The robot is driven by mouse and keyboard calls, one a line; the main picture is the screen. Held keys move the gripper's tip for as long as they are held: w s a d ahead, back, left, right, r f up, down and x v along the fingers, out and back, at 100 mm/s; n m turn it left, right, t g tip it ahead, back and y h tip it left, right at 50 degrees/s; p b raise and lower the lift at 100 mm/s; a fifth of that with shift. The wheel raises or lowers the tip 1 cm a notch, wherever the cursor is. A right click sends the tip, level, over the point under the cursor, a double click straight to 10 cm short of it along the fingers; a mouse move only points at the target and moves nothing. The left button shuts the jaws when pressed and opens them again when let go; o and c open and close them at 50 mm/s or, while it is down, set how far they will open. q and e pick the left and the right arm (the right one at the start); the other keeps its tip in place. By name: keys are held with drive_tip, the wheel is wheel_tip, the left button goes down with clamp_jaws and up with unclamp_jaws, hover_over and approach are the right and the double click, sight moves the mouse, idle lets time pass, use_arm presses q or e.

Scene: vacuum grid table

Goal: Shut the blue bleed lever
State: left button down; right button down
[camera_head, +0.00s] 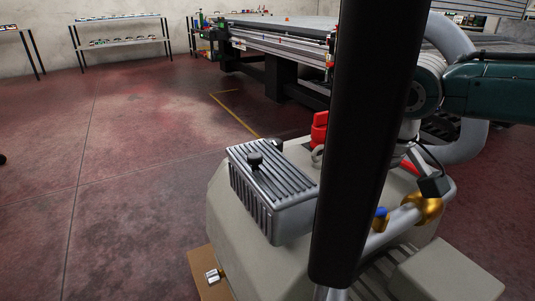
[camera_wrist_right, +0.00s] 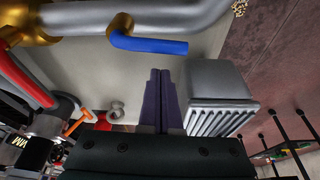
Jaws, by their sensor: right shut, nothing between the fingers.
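The blue bleed lever (camera_wrist_right: 155,45) shows in the right wrist view as a blue bar, bent at its left end where it meets a brass fitting (camera_wrist_right: 122,28) beside the grey pipe (camera_wrist_right: 165,15). The lever lies roughly crosswise in that view. My right gripper (camera_wrist_right: 160,72) has its two fingers together and empty, pointing toward the lever with a visible gap in the picture. In the head view only a small blue piece of the lever (camera_head: 381,212) shows, near a brass fitting (camera_head: 430,208). A dark upright shape hides much of that area. My left gripper is not in view.
A grey ribbed box (camera_wrist_right: 220,98) sits right of my fingers; it also shows in the head view (camera_head: 272,190). Red parts (camera_head: 319,130) stand behind it. A red bar (camera_wrist_right: 22,78) and an orange handle (camera_wrist_right: 78,123) are at left in the wrist view. Floor at left is clear.

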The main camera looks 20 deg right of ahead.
drive_tip(key=shift+s+r, duration=0.25)
drive_tip(key=shift+s, duration=1)
drive_tip(key=shift+s+r+p, duration=0.1)
drive_tip(key=shift+r+p, duration=0.05)
drive_tip(key=shift+p, duration=0.35)
drive_tip(key=shift+s+r+p, duration=0.25)
drive_tip(key=shift+s+p, duration=0.15)
drive_tip(key=shift+p, duration=0.6)
drive_tip(key=shift+s+f, duration=0.15)
drive_tip(key=shift+f, duration=0.2)
